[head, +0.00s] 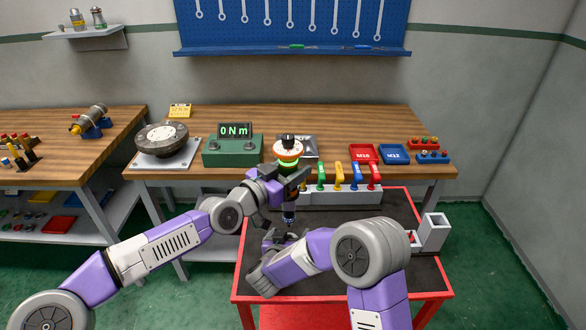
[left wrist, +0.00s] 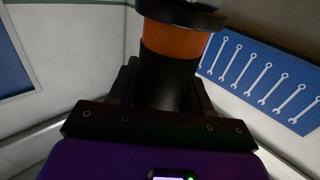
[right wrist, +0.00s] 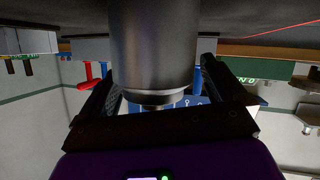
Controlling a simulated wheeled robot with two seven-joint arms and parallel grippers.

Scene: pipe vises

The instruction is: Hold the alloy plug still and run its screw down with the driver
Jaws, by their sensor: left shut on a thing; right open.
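The driver (head: 288,150) has an orange and white head with a green ring, and its lower end points down over the cart. My left gripper (head: 289,184) is shut on its black body. The driver's orange band and dark cap also show in the left wrist view (left wrist: 170,42). The alloy plug (right wrist: 153,45) is a grey metal cylinder between the spread fingers of my right gripper (right wrist: 155,95). That view is upside down, and the plug's narrower end points away from the dark mat. In the head view my right gripper mostly hides the plug. I cannot make out the screw.
The red cart (head: 340,293) has a dark mat with free room at the right. A grey block with coloured handles (head: 340,195) stands at its back. A grey box (head: 433,231) is at its right edge. The green 0 Nm meter (head: 232,150) stands on the wooden bench behind.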

